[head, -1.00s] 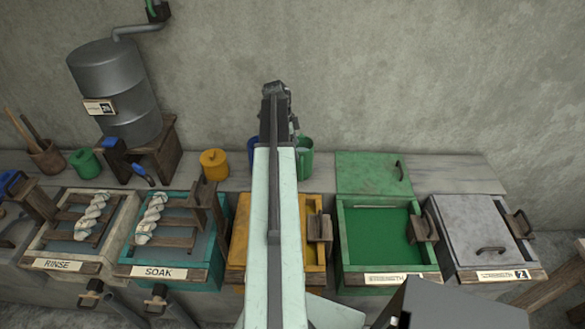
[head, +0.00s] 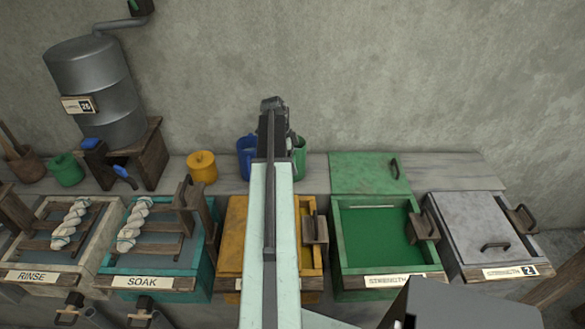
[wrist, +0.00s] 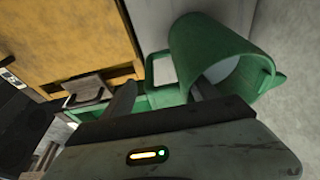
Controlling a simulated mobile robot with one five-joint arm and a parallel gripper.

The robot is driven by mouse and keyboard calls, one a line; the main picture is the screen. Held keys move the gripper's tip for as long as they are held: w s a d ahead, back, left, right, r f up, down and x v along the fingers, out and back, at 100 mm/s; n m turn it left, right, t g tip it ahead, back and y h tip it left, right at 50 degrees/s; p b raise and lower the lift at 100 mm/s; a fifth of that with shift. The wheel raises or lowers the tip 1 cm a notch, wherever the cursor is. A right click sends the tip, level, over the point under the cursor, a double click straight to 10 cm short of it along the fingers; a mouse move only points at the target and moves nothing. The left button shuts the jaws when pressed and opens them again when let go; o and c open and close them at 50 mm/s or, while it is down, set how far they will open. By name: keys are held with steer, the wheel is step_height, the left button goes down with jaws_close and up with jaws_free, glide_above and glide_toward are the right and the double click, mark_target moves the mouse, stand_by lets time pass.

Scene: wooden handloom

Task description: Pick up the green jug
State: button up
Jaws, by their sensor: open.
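The green jug (head: 299,158) stands on the ledge against the wall, partly hidden behind my arm in the head view. In the wrist view the jug (wrist: 205,42) is large and near, with its open mouth towards the camera and its squarish handle (wrist: 149,72) on the left. My gripper (wrist: 163,88) is open. The handle shows between its two fingers, and the right finger overlaps the jug's mouth; I cannot tell whether it is inside the rim. In the head view my gripper (head: 275,112) is beside the jug, its fingers hidden.
A blue jug (head: 246,157) stands just left of my arm. Below are a yellow vat (head: 232,235), an open green vat (head: 338,245) and a grey lidded vat (head: 470,225).

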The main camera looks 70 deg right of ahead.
steer(key=shift+r, duration=0.15)
jaws_close()
steer(key=shift+r, duration=0.1)
